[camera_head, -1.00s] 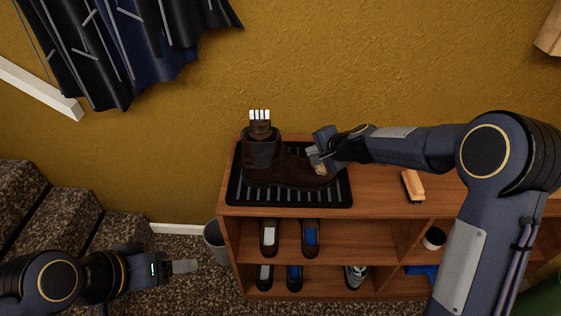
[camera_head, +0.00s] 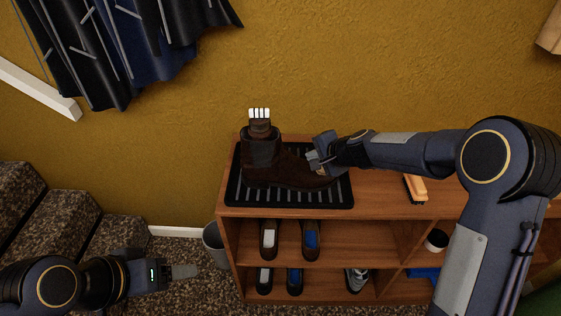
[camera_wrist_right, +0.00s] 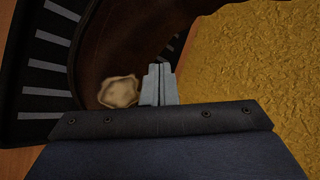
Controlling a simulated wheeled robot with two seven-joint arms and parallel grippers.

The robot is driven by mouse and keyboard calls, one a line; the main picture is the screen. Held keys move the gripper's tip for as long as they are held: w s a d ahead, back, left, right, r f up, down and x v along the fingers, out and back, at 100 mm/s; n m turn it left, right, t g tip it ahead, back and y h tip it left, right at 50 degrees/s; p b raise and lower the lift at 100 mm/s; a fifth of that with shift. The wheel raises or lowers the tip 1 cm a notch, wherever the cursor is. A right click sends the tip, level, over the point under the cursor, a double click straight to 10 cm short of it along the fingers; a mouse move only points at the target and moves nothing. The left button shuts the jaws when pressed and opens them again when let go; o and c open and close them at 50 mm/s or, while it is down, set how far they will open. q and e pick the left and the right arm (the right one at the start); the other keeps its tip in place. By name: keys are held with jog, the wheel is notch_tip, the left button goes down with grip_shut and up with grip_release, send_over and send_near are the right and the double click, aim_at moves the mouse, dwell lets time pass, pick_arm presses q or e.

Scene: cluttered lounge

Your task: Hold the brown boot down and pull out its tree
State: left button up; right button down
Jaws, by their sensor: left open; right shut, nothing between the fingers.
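The brown boot (camera_head: 282,168) stands upright on a black ribbed mat (camera_head: 240,198) on top of the shelf. Its tree (camera_head: 260,122) sticks up out of the shaft, with a white striped top. My right gripper (camera_head: 314,160) is shut and empty at the boot's toe. My left gripper (camera_head: 184,271) is open, low at the left, well away from the boot.
The wooden shelf (camera_head: 385,205) holds several shoes (camera_head: 310,240) in its lower compartments. An orange-topped brush (camera_head: 416,188) lies at the right on top. A grey bin (camera_head: 213,243) stands beside the shelf's left end. Carpeted stairs (camera_head: 60,222) and hanging clothes (camera_head: 150,45) are at the left.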

jog(key=shift+f+b, duration=0.5)
jog(key=shift+f, duration=0.05)
notch_tip(320, 180, up, 9)
jog(key=p, duration=0.8)
dwell(0.7)
dwell(0.4)
